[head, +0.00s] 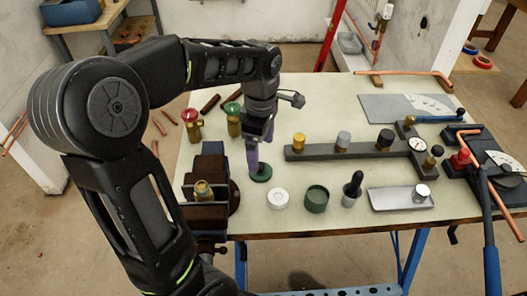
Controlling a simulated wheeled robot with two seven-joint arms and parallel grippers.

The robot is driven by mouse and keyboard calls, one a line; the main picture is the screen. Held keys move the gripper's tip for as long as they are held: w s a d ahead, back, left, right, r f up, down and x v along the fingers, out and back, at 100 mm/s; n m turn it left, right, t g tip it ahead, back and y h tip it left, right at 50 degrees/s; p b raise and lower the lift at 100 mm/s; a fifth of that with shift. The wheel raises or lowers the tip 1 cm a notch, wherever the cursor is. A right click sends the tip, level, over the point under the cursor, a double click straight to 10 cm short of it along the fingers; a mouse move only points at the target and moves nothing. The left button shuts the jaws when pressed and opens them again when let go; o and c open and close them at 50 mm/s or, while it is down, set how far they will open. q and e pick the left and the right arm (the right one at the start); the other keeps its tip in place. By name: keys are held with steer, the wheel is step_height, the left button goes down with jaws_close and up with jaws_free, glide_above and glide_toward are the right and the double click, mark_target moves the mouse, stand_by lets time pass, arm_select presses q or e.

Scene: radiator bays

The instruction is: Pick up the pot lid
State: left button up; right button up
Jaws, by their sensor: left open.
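A dark green round lid (262,178), which looks like the pot lid, lies flat on the pale worktop. A green cylindrical pot (317,199) stands in front of it to the right. My left gripper (254,168) points down with its purple fingers right at the lid. The jaws are open. The fingers hide part of the lid, and I cannot tell whether they touch it. My right gripper is out of view.
A brown vise (209,170) stands close left of the lid. A white ring (278,198), a dark-topped bottle (352,189) and a grey tray (401,199) line the front. A dark manifold bar (340,153) with several fittings lies behind. Red and green valves (192,123) stand at the left.

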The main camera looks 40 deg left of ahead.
mark_target(261, 164)
arm_select(q)
steer(key=shift+w+a+r, duration=0.1)
steer(key=shift+a+r, duration=0.05)
steer(key=shift+f, duration=1.3)
steer(key=shift+f+p, duration=0.55)
steer(key=shift+f, duration=2.05)
